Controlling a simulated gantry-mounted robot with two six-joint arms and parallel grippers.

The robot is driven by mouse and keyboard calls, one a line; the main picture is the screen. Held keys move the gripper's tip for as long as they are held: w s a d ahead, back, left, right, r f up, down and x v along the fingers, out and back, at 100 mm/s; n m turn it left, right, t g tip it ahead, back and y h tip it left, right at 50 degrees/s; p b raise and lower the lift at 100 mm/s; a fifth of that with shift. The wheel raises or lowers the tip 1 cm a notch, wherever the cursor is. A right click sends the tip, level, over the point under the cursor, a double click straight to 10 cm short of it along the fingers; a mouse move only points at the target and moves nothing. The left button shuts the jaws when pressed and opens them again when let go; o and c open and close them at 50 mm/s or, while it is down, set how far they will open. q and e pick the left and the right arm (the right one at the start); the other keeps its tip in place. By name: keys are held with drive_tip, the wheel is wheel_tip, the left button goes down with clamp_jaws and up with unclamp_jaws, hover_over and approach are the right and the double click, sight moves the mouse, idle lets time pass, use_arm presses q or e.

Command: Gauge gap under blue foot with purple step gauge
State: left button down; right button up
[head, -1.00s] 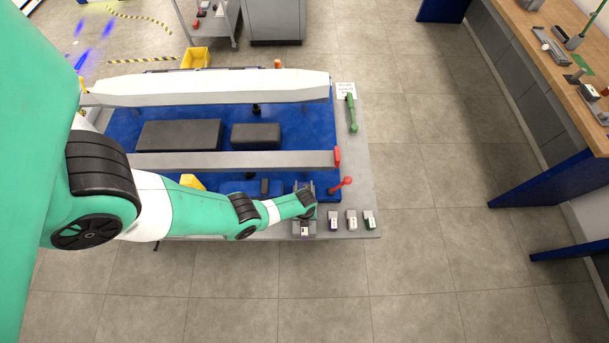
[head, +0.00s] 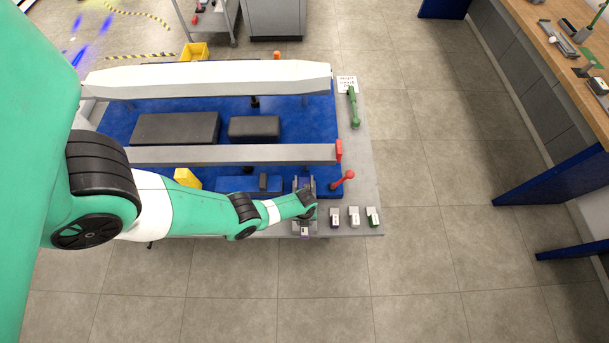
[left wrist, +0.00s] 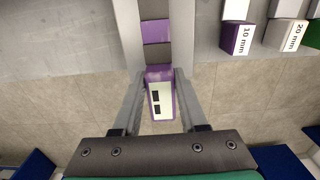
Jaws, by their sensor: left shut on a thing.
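My left gripper (head: 305,214) is at the front edge of the grey cart top, seen from above. In the left wrist view its two fingers (left wrist: 160,78) are shut on the purple step gauge (left wrist: 160,100). The gauge's pale end face points toward the wrist camera, and a line of purple and dark segments runs away from it. The right gripper is out of view.
Blocks marked 10 mm (left wrist: 237,38) and 20 mm (left wrist: 287,36) stand right of the gauge, with a green one (head: 373,217) beside them. A red-knobbed lever (head: 343,181) and a grey beam (head: 230,155) lie behind. The floor in front is clear.

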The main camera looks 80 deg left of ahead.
use_arm(q)
drive_tip(key=shift+f+b, duration=0.35)
idle(0.4)
drive_tip(key=shift+a, duration=0.15)
drive_tip(key=shift+w+a, duration=0.25)
drive_tip(key=shift+a, duration=0.6)
drive_tip(key=shift+a+b, duration=0.3)
drive_tip(key=shift+w+a, duration=0.2)
drive_tip(key=shift+a, duration=0.65)
drive_tip(key=shift+a, duration=0.1)
idle(0.4)
drive_tip(key=shift+w+a+b, duration=0.1)
drive_tip(key=shift+a+b, duration=0.3)
idle(0.8)
